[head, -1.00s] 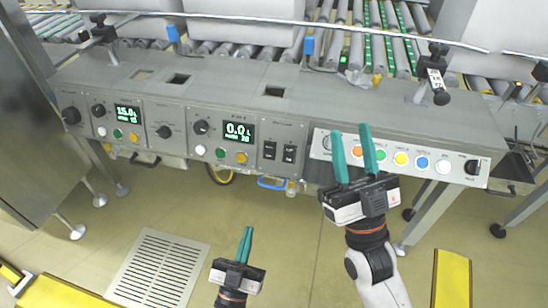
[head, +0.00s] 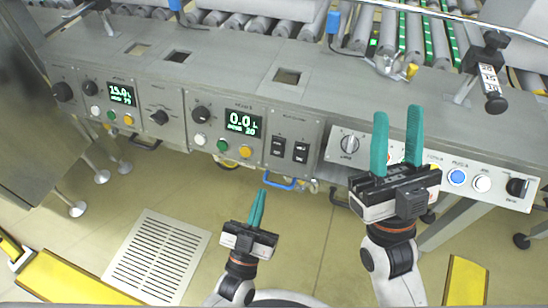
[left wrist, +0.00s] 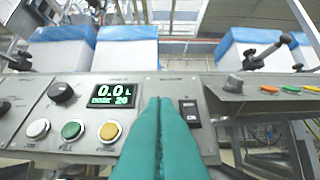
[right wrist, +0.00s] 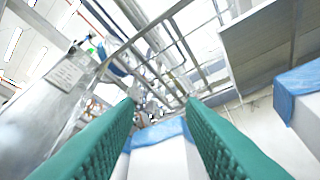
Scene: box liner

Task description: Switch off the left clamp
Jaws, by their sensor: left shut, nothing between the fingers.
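Two black rocker switches sit side by side on the control panel in the head view, the left one (head: 278,146) and the right one (head: 301,152). Their labels are too small to read. My left gripper (head: 262,190) is shut and empty, its teal fingers pointing up just below and left of the switches. In the left wrist view its fingers (left wrist: 165,100) stand in front of the panel; one black switch (left wrist: 190,113) shows right of them, the other is hidden. I cannot tell whether the fingers touch the panel. My right gripper (head: 397,110) is open and empty in front of the right-hand panel.
A display (head: 243,123) reading 0.0 and a yellow button (head: 245,151) lie left of the switches. A blue handle (head: 281,184) sticks out below them. A dark knob (head: 202,114) is further left. A blue button (head: 457,177) is on the right-hand panel.

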